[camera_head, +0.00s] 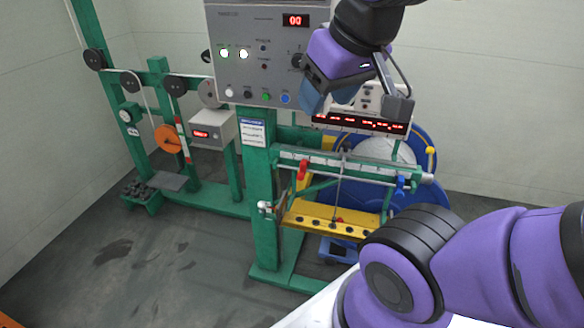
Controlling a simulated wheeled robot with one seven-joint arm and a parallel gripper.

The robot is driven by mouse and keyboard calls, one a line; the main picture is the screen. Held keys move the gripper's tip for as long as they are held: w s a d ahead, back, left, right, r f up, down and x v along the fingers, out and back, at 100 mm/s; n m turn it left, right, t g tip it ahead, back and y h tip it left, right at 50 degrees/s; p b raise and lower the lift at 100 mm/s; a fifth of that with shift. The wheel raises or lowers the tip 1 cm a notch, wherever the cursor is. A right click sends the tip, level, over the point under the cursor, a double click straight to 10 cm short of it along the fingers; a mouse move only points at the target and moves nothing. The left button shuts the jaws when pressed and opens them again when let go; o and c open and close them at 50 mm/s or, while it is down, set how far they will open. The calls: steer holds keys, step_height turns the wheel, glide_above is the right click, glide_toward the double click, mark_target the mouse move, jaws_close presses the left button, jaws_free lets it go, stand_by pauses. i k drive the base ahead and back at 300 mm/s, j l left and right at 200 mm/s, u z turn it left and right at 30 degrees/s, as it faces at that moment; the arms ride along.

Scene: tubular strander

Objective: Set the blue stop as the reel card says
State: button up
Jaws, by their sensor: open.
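The blue stop (400,185) sits near the right end of a pale scaled rail (345,165) on the green frame. A red stop (302,170) sits near the rail's left end. A white card with a blue header (253,132) is fixed to the green post; its text is too small to read, and I cannot tell whether it is the reel card. My gripper (355,104) is open above the rail, up and left of the blue stop and apart from it. Its fingers partly overlap the panel behind.
A grey control box (265,55) with buttons and a red display stands behind my gripper. A red-lit display strip (360,124) runs above the rail. A yellow bar (325,220) lies below it. A blue reel (425,150) stands behind. Floor at left front is clear.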

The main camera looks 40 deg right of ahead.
mark_target(400, 181)
steer(key=z, duration=1.5)
steer(key=i+l, duration=0.1)
steer(key=l, duration=0.65)
steer(key=i+l, duration=0.15)
steer(key=l, duration=0.25)
steer(key=l+z, duration=0.1)
steer(key=l, duration=0.3)
steer(key=i, duration=0.05)
